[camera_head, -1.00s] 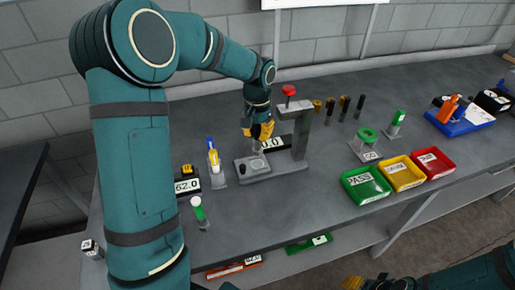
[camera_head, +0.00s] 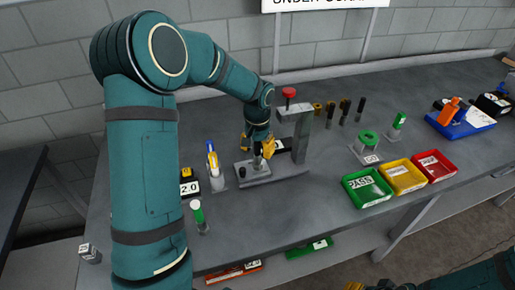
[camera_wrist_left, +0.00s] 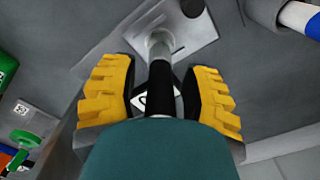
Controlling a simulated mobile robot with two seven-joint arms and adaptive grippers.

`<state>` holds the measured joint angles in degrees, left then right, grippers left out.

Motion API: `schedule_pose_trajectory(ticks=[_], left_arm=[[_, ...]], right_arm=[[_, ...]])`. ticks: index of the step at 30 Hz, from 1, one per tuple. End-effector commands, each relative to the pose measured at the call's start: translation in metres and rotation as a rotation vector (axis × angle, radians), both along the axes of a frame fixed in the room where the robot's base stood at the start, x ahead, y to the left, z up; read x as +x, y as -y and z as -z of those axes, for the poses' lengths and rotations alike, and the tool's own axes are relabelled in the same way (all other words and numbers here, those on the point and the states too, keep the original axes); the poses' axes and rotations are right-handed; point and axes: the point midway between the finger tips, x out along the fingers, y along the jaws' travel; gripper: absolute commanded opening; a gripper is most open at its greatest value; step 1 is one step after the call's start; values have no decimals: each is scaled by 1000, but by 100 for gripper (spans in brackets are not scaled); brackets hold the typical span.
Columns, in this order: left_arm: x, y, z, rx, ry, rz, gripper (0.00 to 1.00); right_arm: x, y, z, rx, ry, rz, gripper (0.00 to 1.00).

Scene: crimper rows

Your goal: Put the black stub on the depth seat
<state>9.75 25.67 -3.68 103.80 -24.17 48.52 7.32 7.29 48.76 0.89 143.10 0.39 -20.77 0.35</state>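The black stub (camera_wrist_left: 160,88) is a narrow upright cylinder between the yellow fingers of my left gripper (camera_wrist_left: 160,85) in the left wrist view. My left gripper also shows in the head view (camera_head: 258,150), low over the grey fixture base; it appears shut on the stub, though the finger contact is not clear. The depth seat (camera_head: 252,170) is the grey plate at the left of the fixture, with a black knob (camera_head: 242,172) on it. The stub's lower end is over the plate; I cannot tell whether it touches. My right gripper (camera_head: 370,286) barely shows at the bottom edge.
The fixture's grey post (camera_head: 301,135) with a red knob (camera_head: 289,92) stands just right of my left gripper. Green (camera_head: 347,190), yellow (camera_head: 385,180) and red (camera_head: 455,173) trays lie right.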

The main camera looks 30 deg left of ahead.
Motion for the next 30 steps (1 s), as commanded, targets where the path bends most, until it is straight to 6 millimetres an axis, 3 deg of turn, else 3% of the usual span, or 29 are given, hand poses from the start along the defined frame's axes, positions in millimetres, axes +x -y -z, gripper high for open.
schedule_pose_trajectory(ticks=[10, 24, 30], left_arm=[[1, 0, -12, 1, 2, 0, 46], [1, 0, -102, 1, 4, 1, 46], [0, 0, -120, 0, 1, 0, 46]], right_arm=[[1, 0, -3, 0, 2, 2, 47], [5, 1, -17, -3, 12, 10, 47], [6, 1, -19, -4, 15, 11, 47]])
